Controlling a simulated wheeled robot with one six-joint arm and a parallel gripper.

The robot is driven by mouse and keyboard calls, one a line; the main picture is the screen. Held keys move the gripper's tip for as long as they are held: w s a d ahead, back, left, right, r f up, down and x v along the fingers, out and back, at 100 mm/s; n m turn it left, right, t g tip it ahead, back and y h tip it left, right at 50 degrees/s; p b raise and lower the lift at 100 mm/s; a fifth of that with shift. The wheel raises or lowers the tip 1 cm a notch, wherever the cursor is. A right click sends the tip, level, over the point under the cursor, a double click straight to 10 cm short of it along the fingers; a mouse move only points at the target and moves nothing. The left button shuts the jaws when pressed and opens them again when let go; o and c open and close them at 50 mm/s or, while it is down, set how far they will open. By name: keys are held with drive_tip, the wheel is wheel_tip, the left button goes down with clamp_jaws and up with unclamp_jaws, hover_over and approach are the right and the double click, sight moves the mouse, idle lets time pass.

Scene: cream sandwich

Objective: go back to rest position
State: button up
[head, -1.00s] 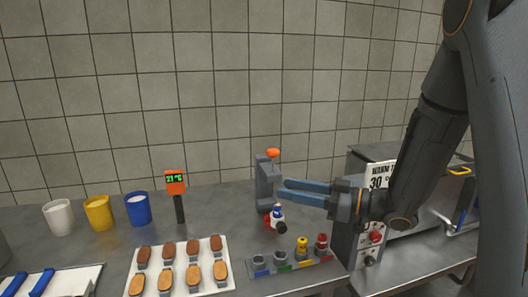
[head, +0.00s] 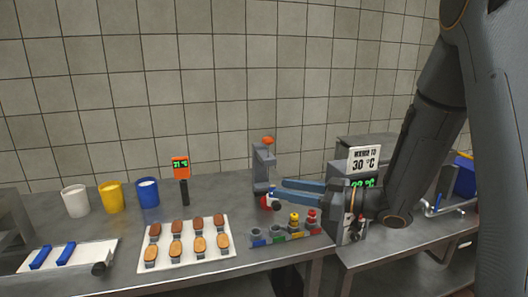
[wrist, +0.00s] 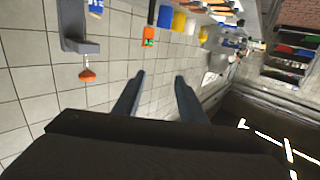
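My gripper (head: 306,190) is at the right of the head view, above the counter and pointing left. Its two blue-grey fingers are apart with nothing between them. In the wrist view the fingers of my gripper (wrist: 160,88) are also spread and empty. Just left of the fingertips stands a grey press-like stand (head: 262,165) with an orange knob (head: 268,140). A small white and red bottle (head: 271,201) with a blue part is at its foot. The grey stand also shows at the upper left of the wrist view (wrist: 72,35), apart from the fingers.
A white tray (head: 226,262) of brown and tan pieces lies on the counter. A colour-marked rack (head: 285,237) sits below my gripper. White (head: 76,201), yellow (head: 111,197) and blue (head: 148,193) cups stand at left.

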drive_tip(key=w+d+f+m+t+h+b, duration=0.2)
drive_tip(key=w+d+f+m+t+h, duration=0.15)
drive_tip(key=w+d+f+h, duration=0.35)
drive_tip(key=s+d+f+m+h, duration=0.1)
drive_tip(key=h, duration=0.1)
drive_tip(key=s+d+f+m+g+h+b, duration=0.1)
drive_tip(key=s+d+f+m+h, duration=0.1)
drive_tip(key=s+d+f+m+h+b, duration=0.1)
drive_tip(key=d+h, duration=0.1)
drive_tip(key=shift+s+d+f+m+g+h, duration=0.15)
drive_tip(key=shift+d+f+m+g+h, duration=0.1)
drive_tip(key=shift+f+g+h, duration=0.15)
drive_tip(key=s+f+m+g+h+b, duration=0.1)
drive_tip(key=s+f+m+g, duration=0.1)
drive_tip(key=s, duration=1)
drive_tip(key=s+f+m+g+h+b, duration=0.1)
drive_tip(key=s+f+m+g+b, duration=0.1)
drive_tip(key=s+g, duration=0.5)
drive_tip(key=s+f+m, duration=0.1)
drive_tip(key=s+f, duration=0.1)
drive_tip(key=s, duration=0.3)
drive_tip(key=shift+a+f, duration=0.15)
drive_tip(key=shift+f, duration=0.2)
drive_tip(key=shift+w, duration=0.1)
